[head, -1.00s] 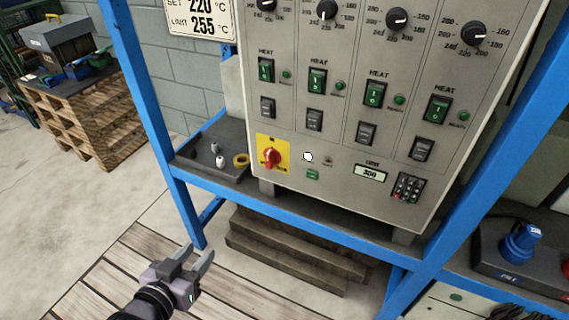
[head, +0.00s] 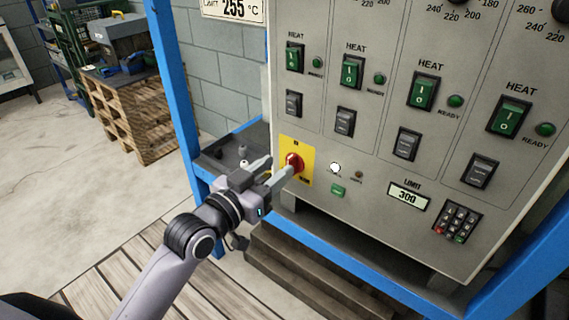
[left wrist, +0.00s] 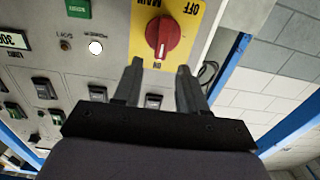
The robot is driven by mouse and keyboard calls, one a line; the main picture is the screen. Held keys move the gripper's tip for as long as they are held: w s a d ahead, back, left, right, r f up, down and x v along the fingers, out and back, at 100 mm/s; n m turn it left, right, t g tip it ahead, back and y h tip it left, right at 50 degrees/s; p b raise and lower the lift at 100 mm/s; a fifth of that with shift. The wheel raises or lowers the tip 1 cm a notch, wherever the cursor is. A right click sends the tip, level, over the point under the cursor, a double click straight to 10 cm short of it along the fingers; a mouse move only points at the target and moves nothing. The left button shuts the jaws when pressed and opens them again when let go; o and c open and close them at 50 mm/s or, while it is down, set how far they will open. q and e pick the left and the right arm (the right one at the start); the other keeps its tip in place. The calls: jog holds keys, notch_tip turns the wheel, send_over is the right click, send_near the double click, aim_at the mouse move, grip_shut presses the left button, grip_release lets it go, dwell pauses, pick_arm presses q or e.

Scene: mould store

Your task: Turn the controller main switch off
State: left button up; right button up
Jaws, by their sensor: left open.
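The main switch is a red rotary knob (head: 292,160) on a yellow plate (head: 303,178), low on the left of the grey controller panel. My left gripper (head: 275,168) is open, with its fingertips close to the knob, and partly covers the plate. In the left wrist view, which is upside down, the knob (left wrist: 164,38) lies just beyond the gap between the fingertips (left wrist: 159,66). There the plate (left wrist: 141,40) shows MAIN, OFF and ON, and the knob's pale mark is on the ON side. The fingers do not appear closed on the knob. My right gripper is not in view.
A white lamp (head: 335,168) and a green button (head: 338,190) sit right of the switch. Green HEAT rockers (head: 352,71) are above. A blue frame post (head: 172,75) stands left of the panel, beside a dark tray (head: 215,158). Wooden steps (head: 290,280) are below.

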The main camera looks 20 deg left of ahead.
aim_at(288, 159)
pick_arm(q)
jog(key=shift+x, duration=1.1)
jog(key=shift+w+d, duration=0.2)
jog(key=shift+w, duration=0.35)
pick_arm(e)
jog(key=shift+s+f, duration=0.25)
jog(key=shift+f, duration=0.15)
pick_arm(q)
grip_shut()
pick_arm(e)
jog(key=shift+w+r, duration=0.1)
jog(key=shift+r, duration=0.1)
